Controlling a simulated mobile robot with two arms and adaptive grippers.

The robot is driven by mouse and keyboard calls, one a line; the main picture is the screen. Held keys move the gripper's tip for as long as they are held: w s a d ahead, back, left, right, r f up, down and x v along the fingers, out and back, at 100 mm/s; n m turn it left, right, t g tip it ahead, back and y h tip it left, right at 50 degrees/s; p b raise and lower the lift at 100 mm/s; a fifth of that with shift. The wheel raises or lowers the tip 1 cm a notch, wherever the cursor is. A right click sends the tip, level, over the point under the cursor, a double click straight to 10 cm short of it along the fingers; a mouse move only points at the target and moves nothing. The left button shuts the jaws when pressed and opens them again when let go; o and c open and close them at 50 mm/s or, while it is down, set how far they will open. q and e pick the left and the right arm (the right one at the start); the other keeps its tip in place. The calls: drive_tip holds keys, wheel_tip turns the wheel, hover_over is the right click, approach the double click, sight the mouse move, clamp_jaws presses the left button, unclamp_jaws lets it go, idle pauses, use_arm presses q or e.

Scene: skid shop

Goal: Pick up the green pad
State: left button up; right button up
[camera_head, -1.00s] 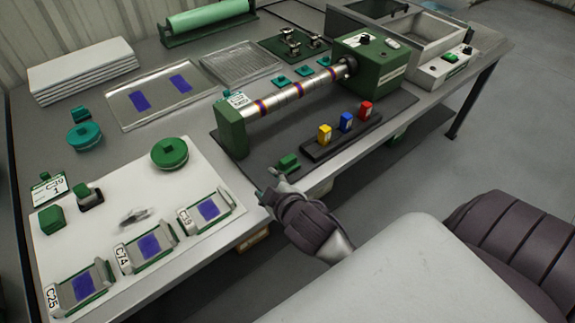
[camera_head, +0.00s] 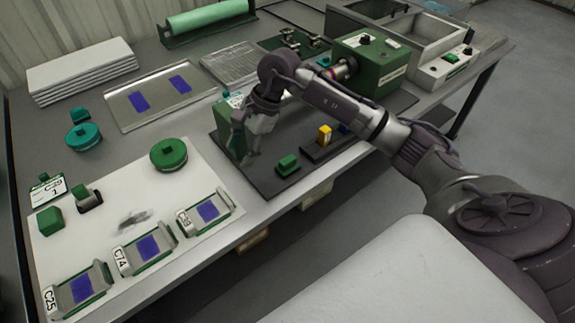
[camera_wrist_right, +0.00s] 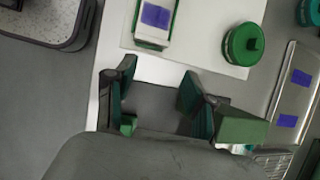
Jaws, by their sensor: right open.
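A small green block (camera_head: 288,165), which looks like the green pad, lies on the dark mat (camera_head: 312,178) near its front edge. Nothing is clearly held. My left gripper is out of view.
A round green piece (camera_head: 169,154) and a green cube (camera_head: 50,220) sit on the white board (camera_head: 122,185), with several labelled trays in front. A yellow bottle (camera_head: 324,136) stands in the black rack (camera_head: 318,153). My right arm covers part of the roller.

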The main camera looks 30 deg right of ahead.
drive_tip(key=d+r+g+h, duration=0.15)
drive_tip(key=d+h, duration=0.35)
drive_tip(key=d, duration=0.7)
hover_over(288, 160)
wheel_tip(288, 160, down, 7)
drive_tip(key=shift+d, duration=0.15)
drive_tip(key=shift+w+f+p, duration=0.1)
drive_tip(key=shift+f+p, duration=0.6)
drive_tip(key=shift+f, duration=2.25)
clamp_jaws()
